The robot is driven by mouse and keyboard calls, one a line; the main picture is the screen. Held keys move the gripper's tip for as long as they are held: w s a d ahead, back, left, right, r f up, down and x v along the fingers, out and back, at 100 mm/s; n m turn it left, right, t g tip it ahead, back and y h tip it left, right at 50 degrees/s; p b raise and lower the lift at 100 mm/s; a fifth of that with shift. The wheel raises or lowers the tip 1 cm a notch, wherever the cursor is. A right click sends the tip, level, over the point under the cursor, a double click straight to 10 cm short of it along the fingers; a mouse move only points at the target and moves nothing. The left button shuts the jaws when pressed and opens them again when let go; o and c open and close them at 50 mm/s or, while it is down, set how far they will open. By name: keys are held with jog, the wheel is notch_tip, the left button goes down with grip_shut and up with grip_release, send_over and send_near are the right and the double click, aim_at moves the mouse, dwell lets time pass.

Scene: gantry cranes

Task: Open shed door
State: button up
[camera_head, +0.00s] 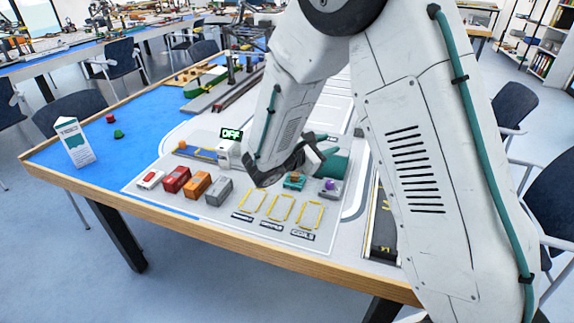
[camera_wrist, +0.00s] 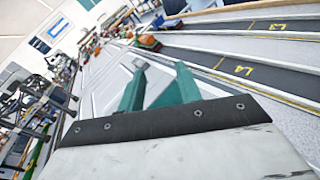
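I cannot make out a shed or its door for certain in either view. My gripper (camera_head: 322,160) is over the model board in the head view, partly hidden by my arm. In the wrist view its two teal fingers (camera_wrist: 160,78) stand apart with a gap between them, and I see nothing held. A small grey piece (camera_wrist: 140,64) shows just beyond the left fingertip; I cannot tell what it is or whether they touch. My arm hides much of the board's right and back part.
The white board (camera_head: 165,170) lies on a blue-topped table. Dark lanes (camera_wrist: 235,68) run along the right in the wrist view.

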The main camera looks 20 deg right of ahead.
jog(key=w+a+f+n+t+y, duration=0.1)
jog(key=w+a+f+n+t, duration=0.1)
jog(key=f, duration=0.3)
jog(key=w+a+f+n+t+y, duration=0.2)
jog(key=w+a+f+n+t, duration=0.1)
jog(key=a+f+n, duration=0.1)
jog(key=w+a+f+n+t+y, duration=0.1)
jog(key=w+a+f+n+t, duration=0.1)
jog(key=a+f+n+t, duration=0.1)
jog(key=shift+w+a+f+n+y, duration=0.1)
jog(key=shift+a+f+n+y, duration=0.15)
jog(key=shift+a+f, duration=0.45)
jog(key=shift+w+a+f+n+y, duration=0.15)
jog(key=shift+a+f+n, duration=0.2)
jog(key=shift+a+f, duration=0.35)
jog(key=shift+w+d+f, duration=0.2)
jog(key=shift+d, duration=0.1)
jog(key=x, duration=0.7)
jog(key=shift+r, duration=0.15)
jog(key=shift+c, duration=0.3)
